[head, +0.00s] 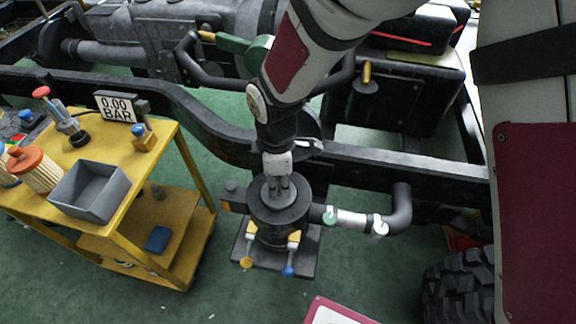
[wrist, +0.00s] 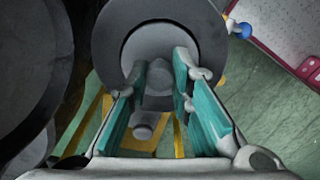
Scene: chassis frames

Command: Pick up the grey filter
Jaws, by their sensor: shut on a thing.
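The grey filter (head: 262,212) shows as a round dark grey top with a lighter middle, upright in the mount beside the chassis rail. My gripper (head: 278,190) points down onto it from above. In the wrist view my gripper (wrist: 158,95) has its teal fingers on either side of the small knob at the centre of the grey filter (wrist: 205,35). It is shut on that knob. The filter's lower body is hidden, and I cannot tell whether it is lifted at all.
A yellow cart (head: 150,185) at the left carries an open grey bin (head: 92,192), an orange-capped filter (head: 36,168) and a gauge reading 0.00 BAR (head: 115,106). The black chassis rail (head: 420,172) runs behind the mount. A pipe (head: 352,218) leaves the mount to the right.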

